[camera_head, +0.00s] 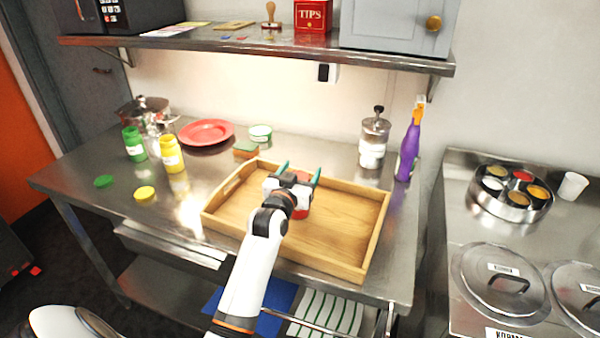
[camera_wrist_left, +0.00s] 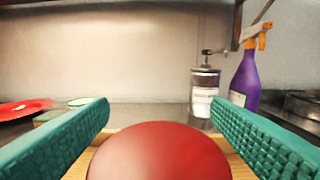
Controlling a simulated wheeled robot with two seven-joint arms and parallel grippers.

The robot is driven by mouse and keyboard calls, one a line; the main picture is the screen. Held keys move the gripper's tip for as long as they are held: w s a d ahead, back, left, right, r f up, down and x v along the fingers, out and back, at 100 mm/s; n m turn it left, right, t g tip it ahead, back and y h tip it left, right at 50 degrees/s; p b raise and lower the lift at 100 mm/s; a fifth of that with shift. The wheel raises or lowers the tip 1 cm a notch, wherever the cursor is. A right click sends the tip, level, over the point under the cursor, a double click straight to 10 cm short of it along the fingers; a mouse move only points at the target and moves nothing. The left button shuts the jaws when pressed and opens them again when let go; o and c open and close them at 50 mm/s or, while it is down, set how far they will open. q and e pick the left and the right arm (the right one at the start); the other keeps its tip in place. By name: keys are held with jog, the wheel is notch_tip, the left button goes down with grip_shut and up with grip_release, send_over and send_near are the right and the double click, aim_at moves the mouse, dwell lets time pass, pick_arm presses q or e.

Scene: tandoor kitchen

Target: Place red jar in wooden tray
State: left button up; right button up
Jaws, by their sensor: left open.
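The wooden tray (camera_head: 338,247) lies on the steel counter. The red jar (camera_head: 302,213) shows inside the tray, mostly hidden behind my left gripper (camera_head: 299,172). In the left wrist view the jar's rounded red top (camera_wrist_left: 160,154) lies low in the middle, between the two green fingers. My left gripper (camera_wrist_left: 165,122) is open, with a finger on each side of the jar. I cannot tell whether the fingers touch the jar or whether its base rests on the tray floor. My right gripper is not in view.
A green jar (camera_head: 134,145), a yellow jar (camera_head: 172,156) and a red plate (camera_head: 206,132) stand left of the tray. A metal canister (camera_head: 373,143) and a purple spray bottle (camera_head: 409,150) stand behind it. A shelf (camera_head: 260,46) overhangs the back. The tray's right part is clear.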

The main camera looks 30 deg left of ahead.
pick_arm(q)
jog(key=b+v, duration=0.1)
jog(key=v, duration=1.1)
jog(key=shift+b, duration=0.3)
jog(key=shift+r, duration=0.1)
